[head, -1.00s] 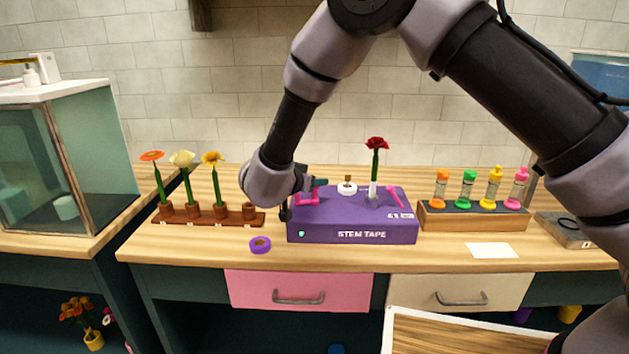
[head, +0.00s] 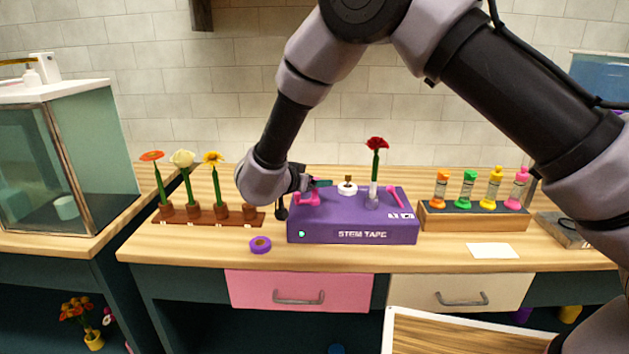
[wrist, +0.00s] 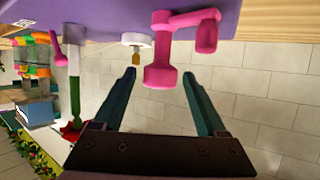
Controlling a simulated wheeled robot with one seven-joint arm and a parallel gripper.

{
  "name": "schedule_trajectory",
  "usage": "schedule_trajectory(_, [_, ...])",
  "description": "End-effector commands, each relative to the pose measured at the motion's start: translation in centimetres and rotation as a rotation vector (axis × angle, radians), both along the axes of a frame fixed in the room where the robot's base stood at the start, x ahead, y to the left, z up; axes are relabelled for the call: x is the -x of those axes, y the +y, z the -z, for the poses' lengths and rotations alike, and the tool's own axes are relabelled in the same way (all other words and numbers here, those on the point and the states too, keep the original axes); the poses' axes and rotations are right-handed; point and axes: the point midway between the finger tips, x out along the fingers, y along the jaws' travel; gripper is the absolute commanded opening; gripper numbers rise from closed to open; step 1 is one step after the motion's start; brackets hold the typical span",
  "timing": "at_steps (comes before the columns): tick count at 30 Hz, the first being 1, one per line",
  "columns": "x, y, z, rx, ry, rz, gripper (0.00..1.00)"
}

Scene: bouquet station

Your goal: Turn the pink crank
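The purple stem tape box (head: 352,222) stands on the wooden counter. The pink crank (head: 307,199) is on its left top; in the wrist view the crank (wrist: 180,22) shows a bar with a thick grip at its end. My gripper (head: 318,183) is just above the crank in the head view, partly hidden by my wrist. In the wrist view my gripper (wrist: 159,74) is open, its teal fingers apart, with the crank's grip end showing between the tips. I cannot tell whether a finger touches it.
A red flower (head: 376,143) stands upright in the box beside a white spool (head: 347,188). A pink lever (head: 394,196) is on the box's right. A purple tape roll (head: 260,245) lies in front. A flower rack (head: 222,219) is left, a bottle rack (head: 474,218) right.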

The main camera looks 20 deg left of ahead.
Motion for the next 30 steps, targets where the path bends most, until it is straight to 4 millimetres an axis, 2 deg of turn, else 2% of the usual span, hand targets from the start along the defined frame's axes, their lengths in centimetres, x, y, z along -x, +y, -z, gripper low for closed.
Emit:
schedule_trajectory(5, [0.3,0.1,-0.1,0.0,0.0,0.0,0.74])
schedule_trajectory(8, [1.3,0.5,-0.6,-0.001,0.0,-0.002,0.74])
schedule_trajectory(15, [5.7,1.7,-2.4,-0.001,0.0,-0.003,0.74])
schedule_trajectory(21, [8.5,2.5,-3.6,0.0,0.0,-0.001,0.74])
schedule_trajectory(30, [9.6,2.8,-4.1,0.0,0.0,0.0,0.74])
